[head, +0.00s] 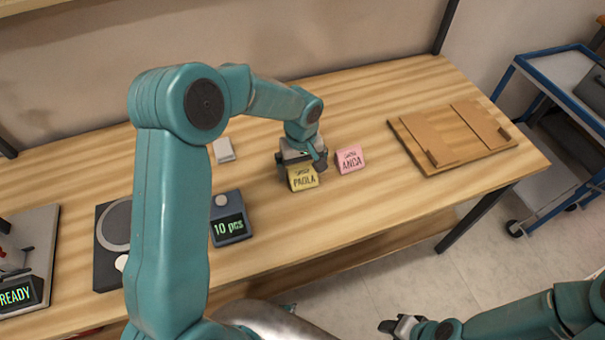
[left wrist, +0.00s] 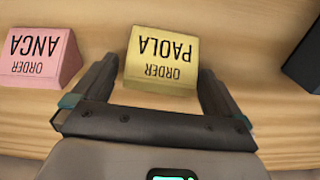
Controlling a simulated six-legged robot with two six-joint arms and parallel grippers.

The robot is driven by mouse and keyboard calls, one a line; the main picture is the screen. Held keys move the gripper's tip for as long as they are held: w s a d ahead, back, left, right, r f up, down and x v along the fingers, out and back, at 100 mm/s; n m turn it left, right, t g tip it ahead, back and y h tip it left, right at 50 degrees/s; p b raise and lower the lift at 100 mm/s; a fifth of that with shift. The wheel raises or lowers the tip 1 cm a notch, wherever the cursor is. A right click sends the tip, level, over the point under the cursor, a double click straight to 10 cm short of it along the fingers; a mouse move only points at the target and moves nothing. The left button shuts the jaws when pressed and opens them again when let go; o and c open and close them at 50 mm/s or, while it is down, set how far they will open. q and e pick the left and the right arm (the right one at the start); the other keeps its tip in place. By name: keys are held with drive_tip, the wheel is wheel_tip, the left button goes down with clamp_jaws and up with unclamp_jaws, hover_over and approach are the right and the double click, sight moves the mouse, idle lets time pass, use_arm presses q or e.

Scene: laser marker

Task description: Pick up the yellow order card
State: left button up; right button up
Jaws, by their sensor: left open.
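The yellow order card (head: 303,180) is a small wedge-shaped block marked PAOLA, standing on the wooden workbench. It also shows in the left wrist view (left wrist: 162,58), upside down. My left gripper (head: 303,162) is over the card from behind. In the left wrist view its two fingers (left wrist: 160,88) are open, one on each side of the card's near end, with small gaps visible. My right gripper (head: 400,326) is low at the bottom right, off the bench and empty; its jaw state is unclear.
A pink card (head: 350,159) marked ANCA stands close to the right of the yellow one. A display box (head: 230,228) reading 10 pcs and a small white block (head: 223,150) lie to the left. A wooden board (head: 452,137) is at the right. The bench front is clear.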

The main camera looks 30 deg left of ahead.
use_arm(q)
drive_tip(key=c, duration=1)
drive_tip(key=shift+o, duration=0.2)
